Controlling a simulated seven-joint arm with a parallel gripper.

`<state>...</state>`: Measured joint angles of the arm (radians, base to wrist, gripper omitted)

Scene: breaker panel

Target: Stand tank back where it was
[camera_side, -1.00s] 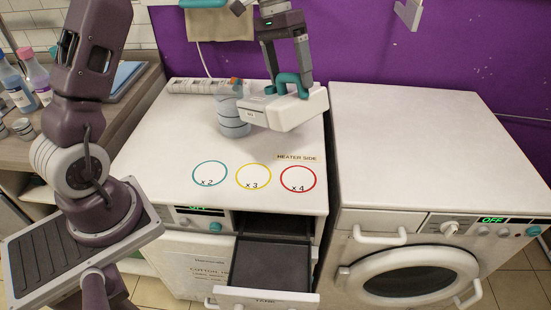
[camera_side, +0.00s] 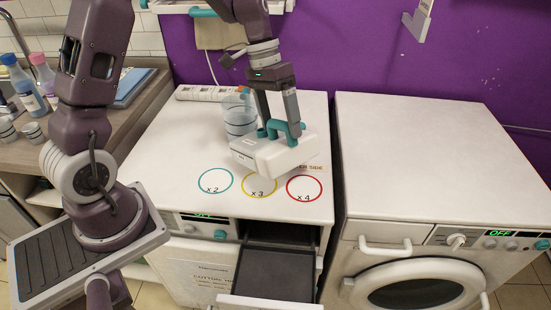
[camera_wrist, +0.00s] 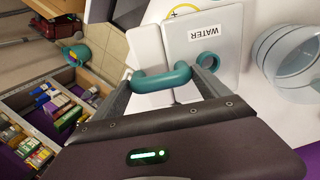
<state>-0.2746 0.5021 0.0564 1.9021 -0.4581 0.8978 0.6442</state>
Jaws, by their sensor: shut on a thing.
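The tank (camera_side: 262,158) is a white flat box with a teal handle, over the top of the left machine, just behind the coloured circles. My gripper (camera_side: 283,130) is shut on the teal handle from above. In the wrist view the tank (camera_wrist: 215,38) carries a WATER label and a teal cap, and its handle (camera_wrist: 160,78) sits between my fingers (camera_wrist: 160,82). I cannot tell whether the tank's underside touches the top. The left machine's front drawer (camera_side: 272,275) is pulled out, with a dark inside.
A clear jug (camera_side: 239,116) stands behind and left of the tank. A white power strip (camera_side: 205,94) lies at the back. Teal, yellow and red circles (camera_side: 304,188) mark the front of the top. The right machine's top (camera_side: 430,150) is clear.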

